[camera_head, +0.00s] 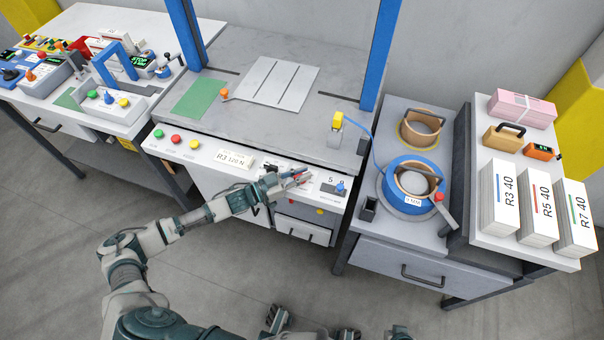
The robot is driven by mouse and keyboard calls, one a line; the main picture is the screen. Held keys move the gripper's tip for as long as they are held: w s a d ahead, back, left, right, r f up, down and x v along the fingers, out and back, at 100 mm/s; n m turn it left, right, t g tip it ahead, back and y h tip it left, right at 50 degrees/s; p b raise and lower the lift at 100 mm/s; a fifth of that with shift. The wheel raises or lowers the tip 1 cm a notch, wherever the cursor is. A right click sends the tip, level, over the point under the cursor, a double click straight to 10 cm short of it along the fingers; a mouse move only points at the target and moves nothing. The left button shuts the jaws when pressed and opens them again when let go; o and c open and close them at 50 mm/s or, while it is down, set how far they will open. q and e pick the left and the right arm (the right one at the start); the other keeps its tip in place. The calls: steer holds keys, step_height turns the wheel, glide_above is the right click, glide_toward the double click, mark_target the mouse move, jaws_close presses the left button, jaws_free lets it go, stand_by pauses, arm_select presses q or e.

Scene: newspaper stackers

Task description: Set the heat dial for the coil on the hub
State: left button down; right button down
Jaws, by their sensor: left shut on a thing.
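A blue coil (405,205) sits on the hub (412,180) on the right-hand bench; a white label is on its front. A blue strap runs from it to a yellow-topped post. My left gripper (298,177) reaches to the front panel of the middle bench (230,163), left of a small display (330,182) and a blue knob (341,187). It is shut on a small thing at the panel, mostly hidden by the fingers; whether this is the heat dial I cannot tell. Parts of mine at the bottom edge may include my right gripper, but its fingers are unclear.
The label "R3 120 N" (235,160) and coloured buttons (176,139) are on the panel left of my gripper. A red-ended handle (439,198) sticks out beside the coil. White stacks (500,200) stand at right. The bench top has free room.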

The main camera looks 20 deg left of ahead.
arm_select(q)
steer(key=shift+a, duration=0.1)
steer(key=c, duration=1.2)
jaws_free()
steer(key=shift+a, duration=0.1)
steer(key=v, duration=1.2)
steer(key=shift+f, duration=0.1)
